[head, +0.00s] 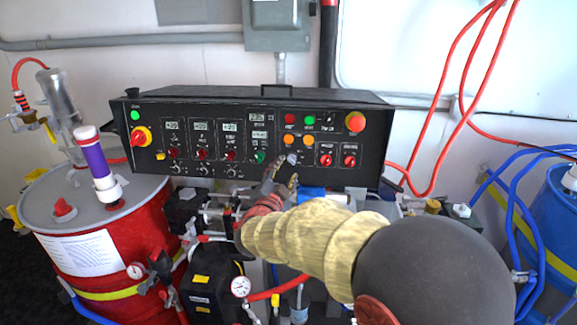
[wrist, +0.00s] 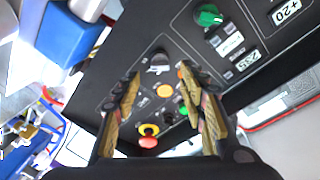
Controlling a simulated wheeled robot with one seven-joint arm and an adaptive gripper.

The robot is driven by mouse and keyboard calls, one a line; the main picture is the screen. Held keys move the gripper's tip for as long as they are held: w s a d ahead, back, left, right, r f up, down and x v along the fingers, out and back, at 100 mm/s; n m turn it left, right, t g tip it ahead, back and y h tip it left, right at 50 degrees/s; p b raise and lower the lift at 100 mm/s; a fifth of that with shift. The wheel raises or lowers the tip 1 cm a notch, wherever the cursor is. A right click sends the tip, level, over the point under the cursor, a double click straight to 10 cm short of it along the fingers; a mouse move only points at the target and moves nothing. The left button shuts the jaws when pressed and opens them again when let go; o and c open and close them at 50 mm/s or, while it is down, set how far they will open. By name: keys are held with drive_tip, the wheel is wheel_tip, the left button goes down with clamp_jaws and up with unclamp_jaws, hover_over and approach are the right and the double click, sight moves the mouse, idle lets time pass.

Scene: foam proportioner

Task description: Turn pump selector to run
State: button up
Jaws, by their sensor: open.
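The black control panel (head: 215,180) carries several knobs, buttons and small displays. A grey selector knob (head: 291,159) sits on its lower middle part; I take it for the pump selector, but its label is too small to read. In the wrist view this knob (wrist: 158,62) lies just beyond and between my fingertips. My gripper (head: 281,172) is open and empty, just in front of the panel. In the wrist view my gripper (wrist: 160,76) has its two fingers spread to either side of the knob, and I cannot tell whether they touch it.
A green knob (head: 260,157) is left of the selector, with red knobs (head: 326,160) to its right. A red-and-yellow emergency button (head: 355,122) is at upper right. A red drum (head: 110,260) stands left, a blue drum (head: 555,235) right. Hoses and pipes crowd below the panel.

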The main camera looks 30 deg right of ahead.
drive_tip(key=v, duration=0.6)
idle(0.3)
drive_tip(key=w+a+f+n+y, duration=0.2)
drive_tip(key=a+f+n+y, duration=0.5)
drive_tip(key=a+f+y, duration=0.5)
drive_tip(key=s+a+n+g, duration=0.2)
drive_tip(key=s+a+n, duration=0.25)
drive_tip(key=a, duration=0.25)
drive_tip(key=s+d+r+n+g+p, duration=0.1)
drive_tip(key=s+d+n+g, duration=0.2)
drive_tip(key=s, duration=0.9)
drive_tip(key=s+d+r+n+g, duration=0.1)
drive_tip(key=s+n+g, duration=0.25)
drive_tip(key=s, duration=0.95)
drive_tip(key=s+d+r+t+p, duration=0.1)
drive_tip(key=s+d+r, duration=0.1)
drive_tip(key=r, duration=0.4)
drive_tip(key=shift+d+m, duration=0.4)
drive_tip(key=shift+d, duration=0.45)
